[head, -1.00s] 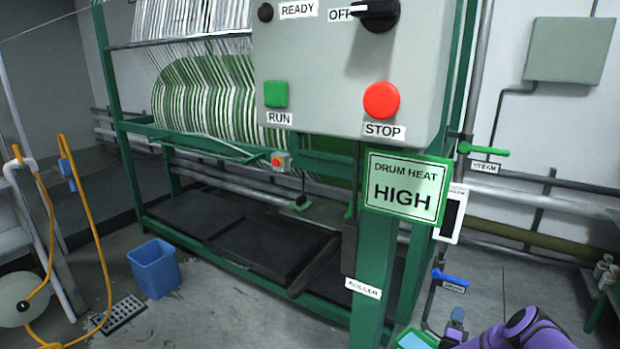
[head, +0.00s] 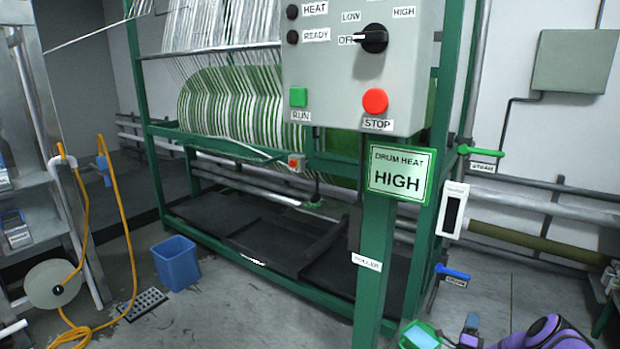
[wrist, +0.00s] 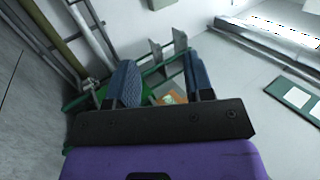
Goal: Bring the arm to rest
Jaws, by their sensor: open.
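My purple arm (head: 540,333) shows at the bottom right of the head view, folded low and apart from the machine frame. In the wrist view my gripper (wrist: 161,78) is open, with its two dark blue fingers spread and nothing between them. Beyond the fingers, the wrist view shows a pale wall and green framework, well away from the fingertips.
The green-framed machine with its striped drum (head: 230,105) fills the middle. Its control box (head: 340,75) has the knob (head: 373,38) pointing at OFF. A blue bin (head: 177,262), an orange hose (head: 122,220) and a floor drain (head: 142,304) are at left. Steam and blue valve handles (head: 452,272) are near my arm.

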